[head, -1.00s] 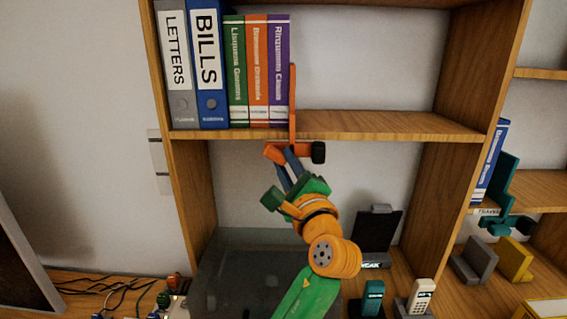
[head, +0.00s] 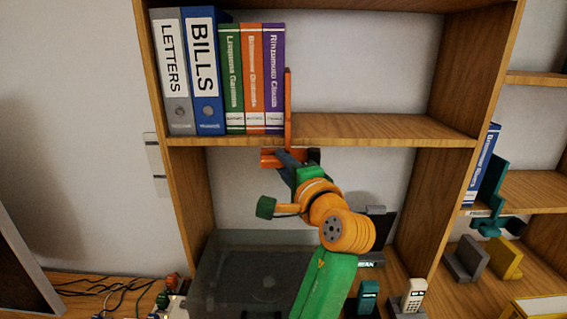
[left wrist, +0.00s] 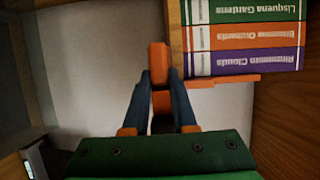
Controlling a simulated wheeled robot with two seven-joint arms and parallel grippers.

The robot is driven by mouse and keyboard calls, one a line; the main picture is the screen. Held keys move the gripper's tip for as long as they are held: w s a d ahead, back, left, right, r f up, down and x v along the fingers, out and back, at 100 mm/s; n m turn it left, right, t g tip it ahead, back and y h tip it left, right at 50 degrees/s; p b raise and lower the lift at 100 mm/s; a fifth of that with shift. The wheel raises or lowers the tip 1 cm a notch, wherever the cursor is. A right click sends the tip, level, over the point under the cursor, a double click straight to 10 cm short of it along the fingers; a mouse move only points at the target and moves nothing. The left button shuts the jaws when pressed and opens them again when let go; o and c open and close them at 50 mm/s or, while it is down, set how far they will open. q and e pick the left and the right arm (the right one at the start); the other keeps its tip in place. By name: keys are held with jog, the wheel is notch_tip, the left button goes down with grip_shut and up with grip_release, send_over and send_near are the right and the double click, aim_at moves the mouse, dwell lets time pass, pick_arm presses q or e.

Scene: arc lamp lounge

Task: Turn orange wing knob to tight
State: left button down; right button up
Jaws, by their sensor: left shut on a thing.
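The orange wing knob (head: 268,159) is below the edge of the upper shelf, under an upright orange bookend plate (head: 288,105). My left gripper (head: 285,160) reaches up to it from below. In the left wrist view, its two blue fingers (left wrist: 162,90) are shut on the orange knob (left wrist: 158,62), which shows between and beyond the tips. The bookend's orange edge (left wrist: 225,80) lies along the purple book there. The gripper hides part of the knob in the head view. My right gripper is not in view.
The binders (head: 205,70) and several books (head: 254,80) stand left of the bookend. The shelf (head: 375,128) to its right is bare. Below are a dark glass-topped box (head: 240,255), a phone (head: 412,295) and cables (head: 110,290).

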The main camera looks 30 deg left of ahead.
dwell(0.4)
pick_arm(q)
jog(key=c, duration=0.7)
grip_release()
jog(key=b+v, duration=0.3)
jog(key=v, duration=0.4)
jog(key=shift+a, duration=0.1)
